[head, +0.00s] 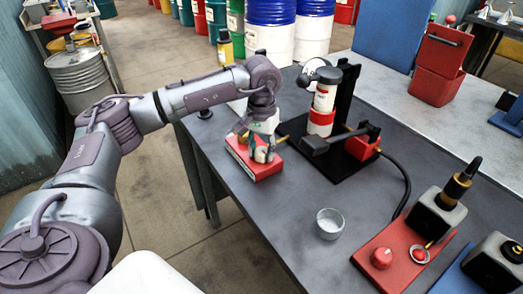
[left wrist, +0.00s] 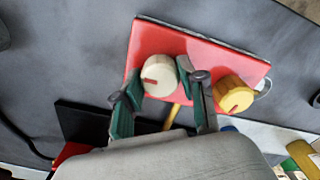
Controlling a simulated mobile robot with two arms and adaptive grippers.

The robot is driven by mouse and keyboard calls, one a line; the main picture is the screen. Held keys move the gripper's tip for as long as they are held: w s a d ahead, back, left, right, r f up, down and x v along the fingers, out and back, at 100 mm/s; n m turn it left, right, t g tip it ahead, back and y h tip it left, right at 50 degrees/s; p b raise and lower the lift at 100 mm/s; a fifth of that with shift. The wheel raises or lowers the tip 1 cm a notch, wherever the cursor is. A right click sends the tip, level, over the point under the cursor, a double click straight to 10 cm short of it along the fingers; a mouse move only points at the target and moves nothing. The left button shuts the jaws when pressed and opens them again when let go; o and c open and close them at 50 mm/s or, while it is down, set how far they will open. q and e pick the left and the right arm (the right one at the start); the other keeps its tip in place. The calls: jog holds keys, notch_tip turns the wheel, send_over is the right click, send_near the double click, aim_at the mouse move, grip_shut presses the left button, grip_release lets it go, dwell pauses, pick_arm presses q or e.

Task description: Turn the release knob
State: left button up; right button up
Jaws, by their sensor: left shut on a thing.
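A red box (head: 243,171) stands on the grey table near its left edge. In the left wrist view its red top (left wrist: 205,55) carries a cream knob (left wrist: 158,72) with a red mark and a yellow knob (left wrist: 235,94) with a red mark. My left gripper (head: 262,148) is over the box, pointing down. In the left wrist view its green-padded fingers (left wrist: 161,82) are on both sides of the cream knob, shut on it. The yellow knob is just outside the right finger. In the head view the gripper hides much of the box top. My right gripper is not in view.
A black stand (head: 343,165) with a red and white bottle (head: 325,97) is right of the box. A small cup (head: 330,223) stands nearer. A red base (head: 385,262) with a metal block is at the front right. A black hose (head: 403,180) lies between them.

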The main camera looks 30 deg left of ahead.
aim_at(261, 150)
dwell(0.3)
pick_arm(q)
jog(key=o, duration=1.1)
jog(key=shift+o, duration=0.2)
jog(key=shift+r, duration=0.1)
notch_tip(261, 150, up, 12)
